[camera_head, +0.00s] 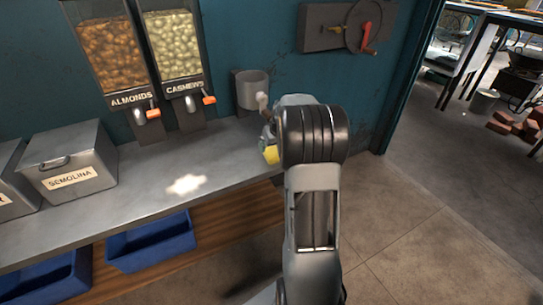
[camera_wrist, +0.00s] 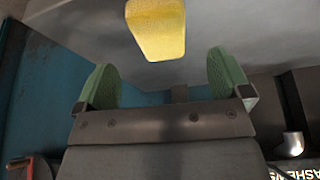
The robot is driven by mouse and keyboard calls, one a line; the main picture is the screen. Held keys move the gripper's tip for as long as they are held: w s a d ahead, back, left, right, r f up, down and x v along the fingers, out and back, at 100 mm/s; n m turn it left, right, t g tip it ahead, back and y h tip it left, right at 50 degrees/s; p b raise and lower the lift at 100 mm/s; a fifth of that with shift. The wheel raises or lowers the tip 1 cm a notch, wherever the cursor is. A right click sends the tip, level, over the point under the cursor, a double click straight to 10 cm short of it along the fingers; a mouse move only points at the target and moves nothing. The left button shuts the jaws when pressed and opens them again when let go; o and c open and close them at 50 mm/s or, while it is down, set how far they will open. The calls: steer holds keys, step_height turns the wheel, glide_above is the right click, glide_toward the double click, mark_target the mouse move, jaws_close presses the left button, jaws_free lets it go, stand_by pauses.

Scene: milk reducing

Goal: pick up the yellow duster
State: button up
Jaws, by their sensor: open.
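The yellow duster (camera_head: 270,154) shows at the right end of the grey counter, partly covered by my arm. In the wrist view the yellow duster (camera_wrist: 157,28) is a blunt yellow block at the top, cut off by the frame edge. My gripper (camera_wrist: 165,75) is open, its two green-padded fingers wide apart. The duster lines up with the gap between the fingers, with clear space on both sides. No contact shows. In the head view the gripper is mostly hidden behind my wrist.
A grey metal cup (camera_head: 252,90) is on the teal wall just behind my wrist. The almonds dispenser (camera_head: 107,55) and cashews dispenser (camera_head: 173,45) stand left. A blue bin (camera_head: 150,245) is below.

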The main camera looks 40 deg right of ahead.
mark_target(272, 151)
steer(key=shift+b+x, duration=0.5)
steer(key=shift+x, duration=2.8)
steer(key=shift+c, duration=0.4)
steer(key=c, duration=0.9)
steer(key=shift+r, duration=0.15)
steer(key=shift+c, duration=0.2)
steer(key=shift+r, duration=0.25)
steer(key=r, duration=0.2)
steer(key=r+p, duration=0.1)
steer(key=shift+s+a+r, duration=0.1)
steer(key=shift+a+r, duration=0.15)
steer(key=shift+a, duration=0.1)
steer(key=s+a+r+p, duration=0.1)
steer(key=s+a+r, duration=0.4)
steer(key=a+r, duration=0.3)
steer(key=a, duration=0.4)
steer(key=shift+a+r, duration=0.2)
steer(key=shift+r, duration=0.2)
